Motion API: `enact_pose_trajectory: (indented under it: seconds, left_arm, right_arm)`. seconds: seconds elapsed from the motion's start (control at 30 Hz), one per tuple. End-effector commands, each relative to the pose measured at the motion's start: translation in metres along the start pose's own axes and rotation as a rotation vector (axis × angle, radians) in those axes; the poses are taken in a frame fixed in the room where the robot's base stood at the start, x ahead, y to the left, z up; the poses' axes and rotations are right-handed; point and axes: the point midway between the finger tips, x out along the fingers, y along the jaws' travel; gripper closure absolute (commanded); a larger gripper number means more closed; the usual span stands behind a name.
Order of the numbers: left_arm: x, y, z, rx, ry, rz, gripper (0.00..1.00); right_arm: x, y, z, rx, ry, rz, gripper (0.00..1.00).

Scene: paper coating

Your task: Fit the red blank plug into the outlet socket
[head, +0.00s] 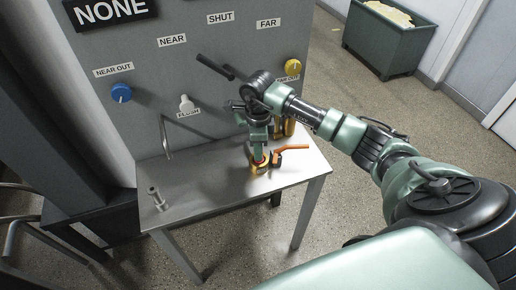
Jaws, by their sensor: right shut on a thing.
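My right gripper (259,152) points down over the right part of the metal table. It is shut on a small red piece, which looks like the red blank plug (259,159) and is mostly hidden by the fingers. Directly below is a brass-yellow fitting (262,169) with an orange lever (292,148); it looks like the one with the outlet socket. The plug is at or just above its top; I cannot tell whether it is seated. My left gripper is not in view.
A grey panel behind the table bears a blue knob (121,93), a white knob (186,104) and a yellow knob (292,68). A bent metal pipe (165,138) and a small metal post (156,197) stand on the left. The table's front middle (215,190) is clear.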

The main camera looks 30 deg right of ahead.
Motion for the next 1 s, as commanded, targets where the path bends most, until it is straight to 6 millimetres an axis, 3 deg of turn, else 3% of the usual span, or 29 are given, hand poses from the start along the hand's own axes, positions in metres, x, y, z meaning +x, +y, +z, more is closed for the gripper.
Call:
enact_pose_trajectory:
  seconds: [0.07, 0.1, 0.17, 0.6, 1.0]
  left_arm:
    - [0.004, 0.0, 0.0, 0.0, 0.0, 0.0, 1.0]
    - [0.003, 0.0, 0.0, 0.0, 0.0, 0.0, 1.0]
    - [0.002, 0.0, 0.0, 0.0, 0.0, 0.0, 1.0]
    - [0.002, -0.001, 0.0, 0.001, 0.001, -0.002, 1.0]
    - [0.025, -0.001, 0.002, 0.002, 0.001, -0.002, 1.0]
  right_arm:
    - [0.004, 0.0, 0.0, 0.0, 0.0, -0.001, 1.0]
    - [0.003, 0.0, 0.0, 0.0, 0.0, 0.0, 0.72]
    - [0.002, 0.0, 0.0, 0.0, 0.0, 0.0, 0.59]
    - [-0.006, -0.001, 0.0, 0.0, -0.001, -0.003, 0.59]
    - [-0.087, -0.001, 0.001, -0.001, -0.003, -0.005, 0.59]
